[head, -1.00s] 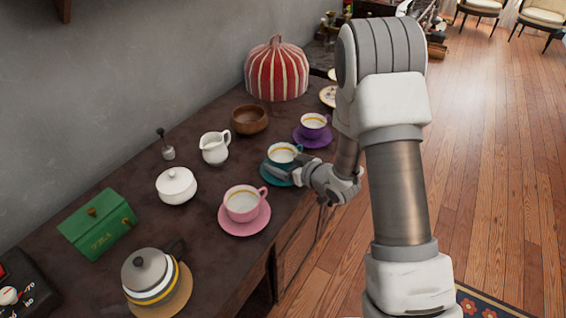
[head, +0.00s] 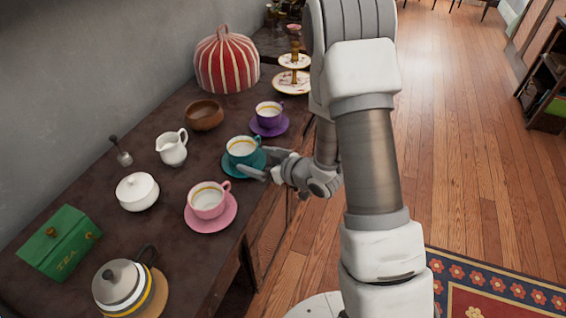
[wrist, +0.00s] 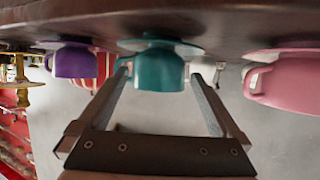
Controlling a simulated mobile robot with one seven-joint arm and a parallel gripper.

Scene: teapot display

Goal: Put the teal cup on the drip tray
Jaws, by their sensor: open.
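The teal cup (head: 242,151), white inside with a gold band, stands upright on its teal saucer (head: 228,166) near the table's front edge. My gripper (head: 257,163) is open and empty, low beside the cup on its room side. In the wrist view, which is upside down, the teal cup (wrist: 160,72) shows ahead between the two open fingertips (wrist: 161,78), with its saucer (wrist: 150,45) above it in the picture. I cannot tell whether a finger touches the cup or saucer. I cannot make out a drip tray in either view.
A pink cup (head: 208,200) and a purple cup (head: 268,113) on saucers flank the teal one. A white creamer (head: 171,148), wooden bowl (head: 204,116), lidded white bowl (head: 137,192), green tea box (head: 60,241) and teapot (head: 125,287) stand around. A striped cosy (head: 226,60) is behind.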

